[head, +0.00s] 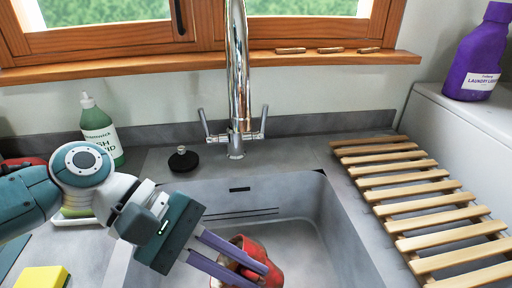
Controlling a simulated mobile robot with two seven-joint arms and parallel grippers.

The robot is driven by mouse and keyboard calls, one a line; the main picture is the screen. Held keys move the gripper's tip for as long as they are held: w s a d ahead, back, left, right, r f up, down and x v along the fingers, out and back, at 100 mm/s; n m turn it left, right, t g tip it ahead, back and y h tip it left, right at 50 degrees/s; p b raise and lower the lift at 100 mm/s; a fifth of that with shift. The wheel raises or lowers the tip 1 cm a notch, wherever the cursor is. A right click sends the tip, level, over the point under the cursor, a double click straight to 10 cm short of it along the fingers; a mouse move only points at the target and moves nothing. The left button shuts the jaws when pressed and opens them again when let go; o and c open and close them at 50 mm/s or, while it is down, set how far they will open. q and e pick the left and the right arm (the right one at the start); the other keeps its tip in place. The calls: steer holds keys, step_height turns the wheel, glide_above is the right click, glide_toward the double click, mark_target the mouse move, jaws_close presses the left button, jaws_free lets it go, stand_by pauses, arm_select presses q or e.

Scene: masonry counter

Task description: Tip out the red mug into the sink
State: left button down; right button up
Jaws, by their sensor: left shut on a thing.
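The red mug (247,259) is inside the outline of the grey sink (349,222), low in the head view, and looks tilted. My left gripper (262,275) comes in from the left with its two purple fingers shut on the mug. The fingers cover part of the mug, and its lower part is near the picture's bottom edge. I cannot tell how high it is above the sink floor or what is in it. My right gripper is not in view.
A chrome tap (237,80) rises behind the sink. A green soap bottle (100,134), black plug (183,158) and yellow sponge (42,277) are on the left. A wooden slatted rack (425,205) lies right of the sink. A purple laundry bottle (478,55) stands at far right.

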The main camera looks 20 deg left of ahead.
arm_select(q)
steer(key=shift+s+a+r+h+b, duration=0.15)
steer(key=shift+a+h+b, duration=0.2)
steer(key=shift+b, duration=0.5)
steer(key=shift+a+r+h+b, duration=0.2)
steer(key=shift+h+b, duration=0.25)
steer(key=shift+b, duration=0.4)
steer(key=shift+s+a+r+t+h+b, duration=0.1)
steer(key=shift+a+r+t+h+b, duration=0.15)
steer(key=shift+a+t+h+b, duration=0.4)
steer(key=shift+s+a+r+h+b, duration=0.15)
steer(key=shift+a+h+b, duration=0.4)
steer(key=shift+b, duration=0.3)
steer(key=shift+s+a+r+h+b, duration=0.1)
steer(key=shift+a+h+b, duration=0.45)
steer(key=shift+b, duration=0.3)
steer(key=shift+s+a+h+b, duration=0.2)
steer(key=shift+a+h+b, duration=0.65)
steer(key=shift+b, duration=0.65)
